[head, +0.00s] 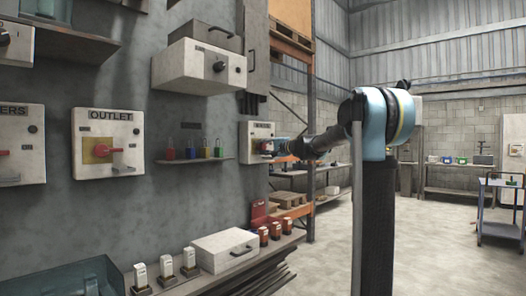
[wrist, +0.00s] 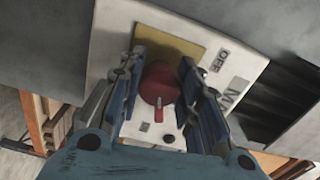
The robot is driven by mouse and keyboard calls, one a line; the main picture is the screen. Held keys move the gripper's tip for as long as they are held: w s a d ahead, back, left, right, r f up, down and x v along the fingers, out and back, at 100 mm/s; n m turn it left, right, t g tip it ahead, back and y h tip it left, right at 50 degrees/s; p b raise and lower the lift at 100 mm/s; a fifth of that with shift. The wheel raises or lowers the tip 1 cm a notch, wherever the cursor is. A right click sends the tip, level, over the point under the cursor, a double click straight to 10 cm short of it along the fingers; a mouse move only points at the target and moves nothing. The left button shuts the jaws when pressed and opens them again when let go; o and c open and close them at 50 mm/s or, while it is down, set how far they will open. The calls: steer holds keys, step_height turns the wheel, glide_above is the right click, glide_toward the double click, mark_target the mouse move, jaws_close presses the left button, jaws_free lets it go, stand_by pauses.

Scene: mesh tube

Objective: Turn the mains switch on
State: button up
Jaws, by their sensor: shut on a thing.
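The mains switch panel (head: 257,130) is a pale box on the grey wall, beyond the shelf of padlocks in the head view. In the wrist view the panel (wrist: 112,38) carries a yellow plate (wrist: 170,42), an OFF label and part of a larger title. The round red switch knob (wrist: 158,80) sits between my fingers, its narrow handle pointing down in the wrist picture, away from the OFF label. My gripper (wrist: 162,62) is shut on the knob, one finger on each side; in the head view my gripper (head: 276,146) reaches the panel from the right.
An OUTLET panel (head: 108,129) with a red handle hangs at the left. A shelf (head: 196,160) holds several coloured padlocks. A bench below bears a white case (head: 226,249) and small devices. Open floor (head: 330,245) lies right of the bench.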

steer(key=shift+d+f+m, duration=0.1)
steer(key=shift+m, duration=1.8)
steer(key=o, duration=1)
steer(key=shift+w, duration=0.1)
steer(key=shift+o, duration=0.2)
steer(key=v, duration=1.2)
steer(key=shift+f, duration=0.1)
